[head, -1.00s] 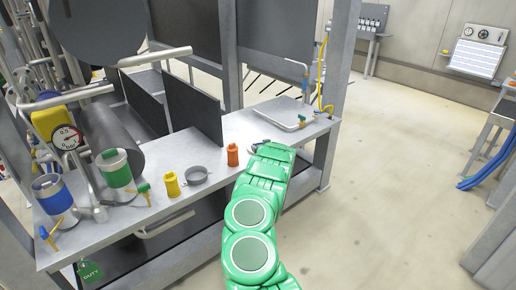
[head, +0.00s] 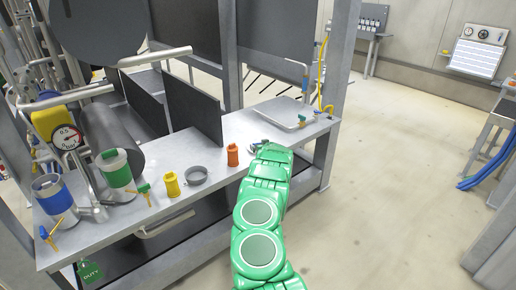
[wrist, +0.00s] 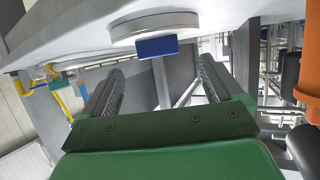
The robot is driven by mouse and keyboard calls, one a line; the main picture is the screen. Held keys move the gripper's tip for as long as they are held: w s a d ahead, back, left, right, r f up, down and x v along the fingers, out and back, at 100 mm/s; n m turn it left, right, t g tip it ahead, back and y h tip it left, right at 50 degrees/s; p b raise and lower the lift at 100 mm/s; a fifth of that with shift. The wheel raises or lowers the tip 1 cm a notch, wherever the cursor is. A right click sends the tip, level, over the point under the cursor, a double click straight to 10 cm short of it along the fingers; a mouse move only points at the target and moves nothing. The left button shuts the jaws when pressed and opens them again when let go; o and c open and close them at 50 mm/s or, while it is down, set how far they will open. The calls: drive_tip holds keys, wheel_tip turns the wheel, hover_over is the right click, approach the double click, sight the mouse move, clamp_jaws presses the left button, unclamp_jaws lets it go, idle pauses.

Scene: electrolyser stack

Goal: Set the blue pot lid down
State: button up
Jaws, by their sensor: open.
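The blue pot lid shows in the wrist view as a round metal disc (wrist: 155,28) with a blue block handle (wrist: 157,47). It lies against the bench top, which appears at the top of this tilted view. My gripper (wrist: 156,78) is open, its two dark fingers apart, with the handle just beyond the gap between them. No finger visibly touches the lid. In the head view my gripper (head: 258,146) is low over the bench, and the green arm largely hides the lid. The blue-banded pot (head: 55,197) stands at the bench's left end.
On the metal bench (head: 140,215), an orange fitting (head: 232,155) stands close left of my gripper. Farther left are a grey ring (head: 197,176), a yellow fitting (head: 172,184) and a green-banded pot (head: 116,172). A shallow tray (head: 285,113) lies behind. The floor at right is open.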

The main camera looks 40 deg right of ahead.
drive_tip(key=shift+x, duration=1.4)
drive_tip(key=shift+w+d+f, duration=0.4)
drive_tip(key=shift+w+d, duration=0.15)
drive_tip(key=shift+w, duration=0.3)
drive_tip(key=c, duration=1.5)
wheel_tip(320, 180, up, 18)
drive_tip(key=shift+c, duration=0.2)
